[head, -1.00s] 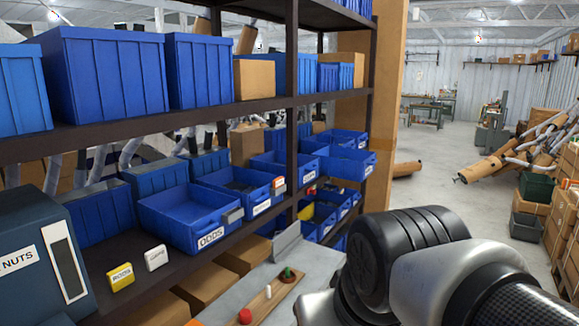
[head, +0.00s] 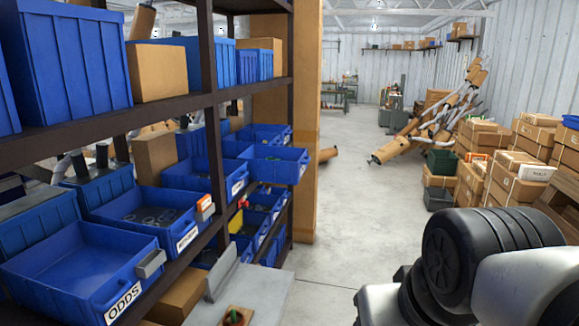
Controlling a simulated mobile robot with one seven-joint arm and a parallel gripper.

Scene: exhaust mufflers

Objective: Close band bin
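Several blue open bins stand on the middle shelf at the left of the head view. The nearest is labelled ODDS (head: 75,268). Behind it is a bin with small rings in it (head: 150,217), its label too small to read surely. Farther along are another blue bin (head: 205,177) and one that juts out past the shelf edge (head: 276,166); their labels cannot be read. I cannot tell which is the band bin. My arm shows at the lower right, but my gripper is out of view.
The dark shelf rack (head: 215,110) fills the left side. A grey bench top (head: 245,290) juts out below it. Open concrete floor (head: 340,215) lies in the middle. Stacked cartons (head: 480,135) and a dark green crate (head: 441,162) stand at the right.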

